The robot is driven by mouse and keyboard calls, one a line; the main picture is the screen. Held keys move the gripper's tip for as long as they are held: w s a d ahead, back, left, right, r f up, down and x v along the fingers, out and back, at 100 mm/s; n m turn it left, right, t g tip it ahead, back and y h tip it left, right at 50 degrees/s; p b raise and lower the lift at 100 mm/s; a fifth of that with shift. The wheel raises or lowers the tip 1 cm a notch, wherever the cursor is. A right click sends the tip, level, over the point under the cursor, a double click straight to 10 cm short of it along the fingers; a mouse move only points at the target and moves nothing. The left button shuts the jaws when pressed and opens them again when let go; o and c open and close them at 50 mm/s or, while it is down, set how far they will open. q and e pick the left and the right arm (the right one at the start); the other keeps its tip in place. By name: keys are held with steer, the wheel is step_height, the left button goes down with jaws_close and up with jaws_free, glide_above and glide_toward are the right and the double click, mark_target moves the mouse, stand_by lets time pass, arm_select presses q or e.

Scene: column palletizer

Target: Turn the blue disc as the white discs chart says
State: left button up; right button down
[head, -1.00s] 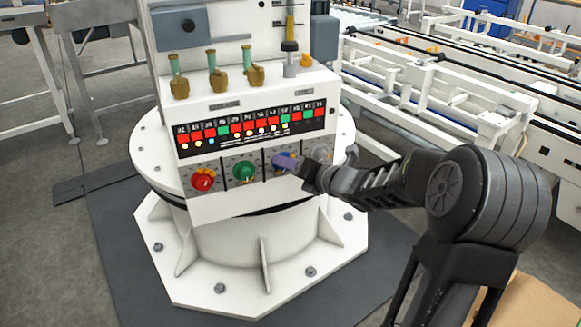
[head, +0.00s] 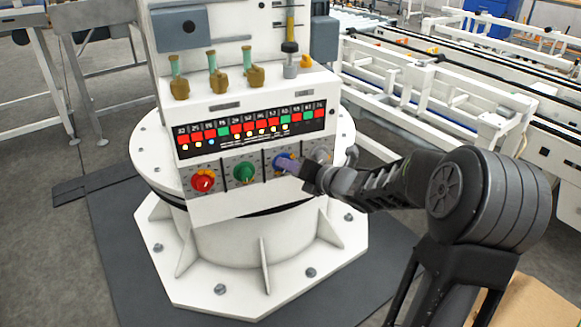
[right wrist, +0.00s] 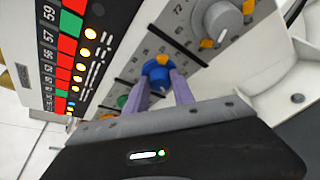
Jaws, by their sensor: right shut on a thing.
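The blue disc (head: 281,160) is a knob on the white console's front panel, with an orange mark visible in the right wrist view (right wrist: 157,76). My right gripper (head: 287,164) is shut on it, its two purple fingers (right wrist: 160,92) on either side. Above the knobs runs a dark chart strip (head: 252,132) with numbers, red and green cells and small lights. My left gripper is out of view.
A red disc (head: 203,181) and a green disc (head: 243,172) sit left of the blue one. Several brass-coloured fittings (head: 218,80) stand on the console's top ledge. White conveyor frames (head: 440,90) lie behind to the right.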

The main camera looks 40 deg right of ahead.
arm_select(q)
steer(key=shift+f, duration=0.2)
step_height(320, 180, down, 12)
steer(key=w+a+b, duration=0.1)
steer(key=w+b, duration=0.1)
steer(key=b, duration=0.9)
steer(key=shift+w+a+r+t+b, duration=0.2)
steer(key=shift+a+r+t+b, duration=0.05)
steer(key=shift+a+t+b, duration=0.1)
arm_select(e)
steer(key=shift+d+f+m+t+y, duration=0.1)
steer(key=shift+f+m+t+y, duration=0.2)
steer(key=shift+m+t, duration=0.9)
steer(key=shift+a+f+m+t+y, duration=0.1)
steer(key=shift+m+t+y, duration=0.25)
steer(key=shift+m, duration=1.8)
steer(key=shift+d+f+m+t+y, duration=0.15)
steer(key=shift+m+t+y, duration=0.4)
steer(key=shift+m, duration=1.1)
steer(key=c, duration=1.1)
jaws_free()
